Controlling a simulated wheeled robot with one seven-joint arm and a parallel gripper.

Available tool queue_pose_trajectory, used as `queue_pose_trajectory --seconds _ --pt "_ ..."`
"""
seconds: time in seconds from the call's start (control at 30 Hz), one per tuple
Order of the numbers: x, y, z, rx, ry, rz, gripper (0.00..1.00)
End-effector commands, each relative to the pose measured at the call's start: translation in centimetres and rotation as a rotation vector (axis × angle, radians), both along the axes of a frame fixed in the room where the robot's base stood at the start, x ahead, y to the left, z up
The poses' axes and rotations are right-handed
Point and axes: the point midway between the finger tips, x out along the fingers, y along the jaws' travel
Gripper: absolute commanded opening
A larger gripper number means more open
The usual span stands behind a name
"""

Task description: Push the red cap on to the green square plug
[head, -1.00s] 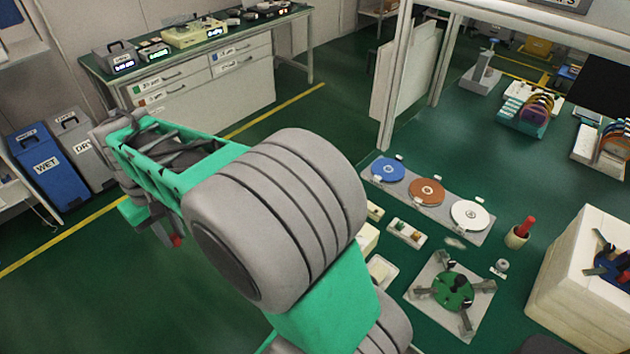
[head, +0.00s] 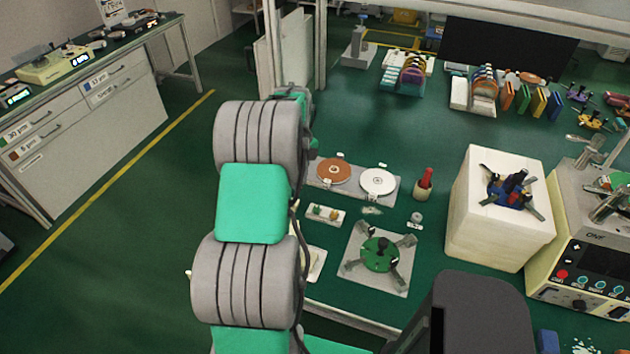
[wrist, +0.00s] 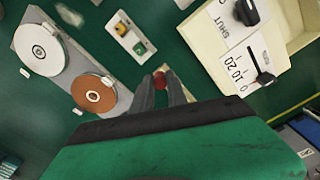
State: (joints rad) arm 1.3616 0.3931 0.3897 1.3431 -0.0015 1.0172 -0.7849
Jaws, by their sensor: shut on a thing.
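The red cap (wrist: 160,79) is held between the two fingertips of my gripper (wrist: 161,86) in the wrist view. The gripper is shut on it, in the air above the bench. In the head view my arm hides both gripper and cap. A small white tray holds the green plug (wrist: 139,47) and a yellow-orange piece (wrist: 121,28). In the wrist view the green plug is up and left of the cap, apart from it. The green plug also shows in the head view (head: 317,210), just right of my arm. Its exact shape is too small to tell.
A plate with brown (head: 333,170) and white (head: 378,181) discs lies behind the tray. A green-centred fixture (head: 379,254) stands in front, a white block (head: 500,215) to the right. A cream box with a dial (wrist: 252,12) is close on the right in the wrist view.

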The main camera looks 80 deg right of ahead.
Motion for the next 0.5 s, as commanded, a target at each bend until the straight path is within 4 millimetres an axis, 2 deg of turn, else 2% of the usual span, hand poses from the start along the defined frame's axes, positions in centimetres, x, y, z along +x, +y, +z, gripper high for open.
queue_pose_trajectory --seconds 0.03,0.1,0.17,0.5 --pt "-2.0 -0.7 -0.5 0.001 0.0 -0.019 0.0" --pt "-3.7 -1.3 -0.9 -0.001 -0.001 -0.033 0.0" --pt "-4.7 -1.6 -1.2 -0.001 -0.001 -0.039 0.0" --pt "-5.1 -1.7 -1.3 -0.001 -0.001 -0.042 0.0"
